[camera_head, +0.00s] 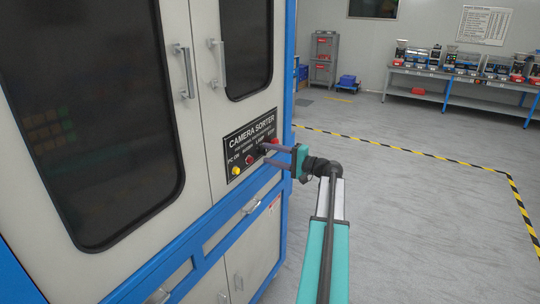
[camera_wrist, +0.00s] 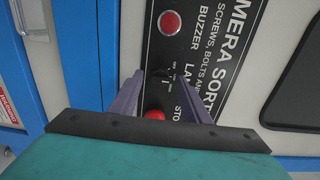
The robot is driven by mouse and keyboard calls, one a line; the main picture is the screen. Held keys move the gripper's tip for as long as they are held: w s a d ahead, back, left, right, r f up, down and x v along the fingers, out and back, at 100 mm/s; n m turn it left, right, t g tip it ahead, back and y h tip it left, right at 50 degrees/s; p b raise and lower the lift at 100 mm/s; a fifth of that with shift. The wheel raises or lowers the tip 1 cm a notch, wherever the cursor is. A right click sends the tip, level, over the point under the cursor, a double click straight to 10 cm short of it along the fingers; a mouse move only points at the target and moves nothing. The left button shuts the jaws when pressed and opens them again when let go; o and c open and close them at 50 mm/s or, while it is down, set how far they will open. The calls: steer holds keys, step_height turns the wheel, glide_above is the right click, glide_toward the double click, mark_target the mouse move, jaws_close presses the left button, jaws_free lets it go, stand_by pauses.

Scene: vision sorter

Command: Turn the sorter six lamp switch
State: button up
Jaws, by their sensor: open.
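The black control panel (camera_head: 250,140), headed CAMERA SORTER, is on the front of the cabinet. In the wrist view, the panel (camera_wrist: 205,50) shows the small dark lamp switch (camera_wrist: 163,73) beside the LAMP label. My gripper (camera_head: 266,156) is open, its two purple fingers pointing at the panel. In the wrist view, the fingers of my gripper (camera_wrist: 162,80) stand on either side of the switch. I cannot tell whether they touch it. In the head view the fingers largely hide the switch.
The red buzzer button (camera_wrist: 169,22) and the red stop button (camera_wrist: 155,115) flank the switch. A yellow button (camera_head: 236,171) is at the panel's left. Door handles (camera_head: 218,63) stick out above. The floor (camera_head: 400,180) to the right is clear, up to a distant bench (camera_head: 460,78).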

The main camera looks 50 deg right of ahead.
steer(key=b+v, duration=0.2)
steer(key=v, duration=1.1)
steer(key=shift+b, duration=0.3)
steer(key=shift+f, duration=0.1)
